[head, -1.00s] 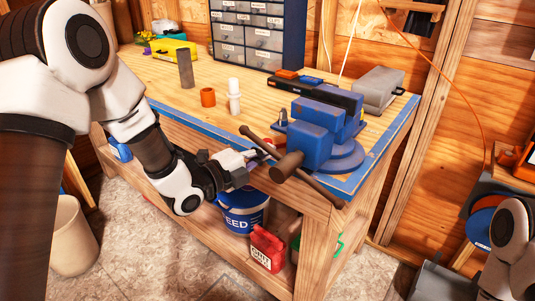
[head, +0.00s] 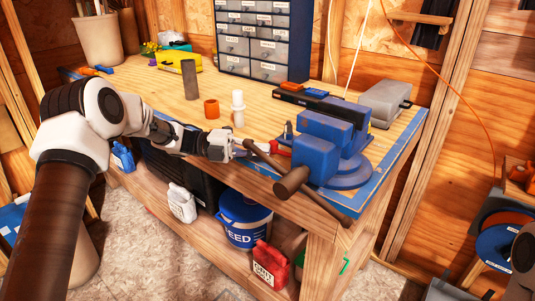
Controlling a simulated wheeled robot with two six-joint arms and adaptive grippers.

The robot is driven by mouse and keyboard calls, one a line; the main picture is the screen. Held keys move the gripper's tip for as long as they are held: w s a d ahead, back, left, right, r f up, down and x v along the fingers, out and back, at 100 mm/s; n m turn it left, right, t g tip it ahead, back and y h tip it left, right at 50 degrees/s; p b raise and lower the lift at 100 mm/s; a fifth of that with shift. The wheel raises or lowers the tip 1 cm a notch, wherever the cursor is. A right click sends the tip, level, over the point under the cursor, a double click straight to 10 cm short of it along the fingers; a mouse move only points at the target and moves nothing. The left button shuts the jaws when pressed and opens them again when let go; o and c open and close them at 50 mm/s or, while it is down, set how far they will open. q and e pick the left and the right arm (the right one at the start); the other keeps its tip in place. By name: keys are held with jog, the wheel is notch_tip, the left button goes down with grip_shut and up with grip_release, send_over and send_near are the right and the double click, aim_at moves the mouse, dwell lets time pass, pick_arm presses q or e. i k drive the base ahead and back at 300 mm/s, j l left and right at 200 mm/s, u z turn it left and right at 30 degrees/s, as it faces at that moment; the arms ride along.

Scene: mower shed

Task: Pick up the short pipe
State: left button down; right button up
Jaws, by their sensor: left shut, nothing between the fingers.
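A short grey-brown pipe (head: 190,79) stands upright on the workbench, left of the middle. An orange ring-like fitting (head: 211,108) and a white fitting (head: 238,108) stand to its right and nearer the front edge. My left gripper (head: 243,149) is shut and empty at the bench's front edge, in front of the white fitting and left of the vise handle. It is apart from the pipe, which is farther back and to the left. My right gripper is out of view.
A blue vise (head: 330,138) with a long brown handle stands at the bench's front right. A drawer cabinet (head: 264,42) stands at the back. A blue bucket (head: 244,220) and red can (head: 270,263) sit below.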

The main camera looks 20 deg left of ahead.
aim_at(239, 106)
jog(key=j, duration=0.65)
jog(key=k+j, duration=0.15)
jog(key=j, duration=0.55)
